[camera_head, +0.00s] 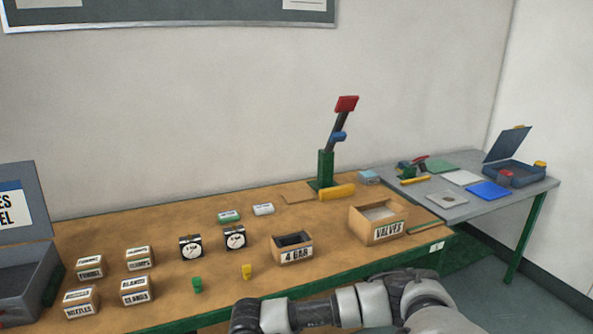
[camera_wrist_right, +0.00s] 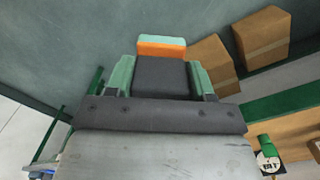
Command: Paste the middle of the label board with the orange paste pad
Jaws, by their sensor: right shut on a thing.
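My right gripper (camera_wrist_right: 162,75) is shut on the orange paste pad (camera_wrist_right: 161,50), which shows an orange band below a pale teal strip between the fingertips in the right wrist view. My right gripper is out of the head view; only my right arm shows along its bottom edge. I cannot identify the label board for sure. A grey board (camera_head: 175,12) with white sheets hangs on the wall, cut off by the top edge of the head view. My left gripper is in neither view.
A wooden workbench (camera_head: 330,265) carries small labelled boxes, two gauges (camera_head: 191,246), a "4 BAR" box (camera_head: 292,247), a "VALVES" box (camera_head: 378,221) and a green stand (camera_head: 326,168) with a red-tipped lever. A grey side table (camera_head: 475,207) stands right. Cardboard boxes (camera_wrist_right: 262,40) are near the pad.

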